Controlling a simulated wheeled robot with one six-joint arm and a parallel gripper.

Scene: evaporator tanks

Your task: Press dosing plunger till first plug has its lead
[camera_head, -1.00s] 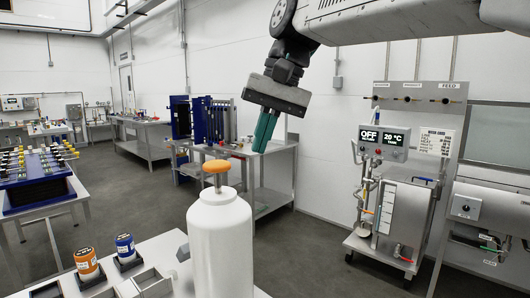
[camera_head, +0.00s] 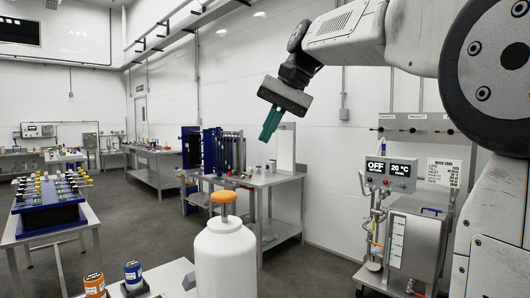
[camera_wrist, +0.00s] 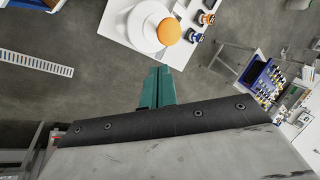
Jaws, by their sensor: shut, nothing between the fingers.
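The dosing plunger is an orange knob (camera_head: 224,196) on a pale stem, on top of a large white bottle (camera_head: 224,255). The knob also shows in the wrist view (camera_wrist: 169,31), above my fingertips and apart from them. My gripper (camera_head: 270,125) has green fingers, shut and empty, pointing down, up and to the right of the knob in the head view. An orange plug (camera_head: 95,286) and a blue plug (camera_head: 133,275) stand in holders on the bench, left of the bottle. I cannot tell from here whether either has a lead.
The white bench (camera_head: 172,278) carries the bottle and plugs. Behind are a table with blue plate equipment (camera_head: 190,147), a blue rack with yellow-topped parts (camera_head: 48,205) at left, and a steel tank unit (camera_head: 408,245) at right with an "OFF" display. The air between gripper and knob looks clear.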

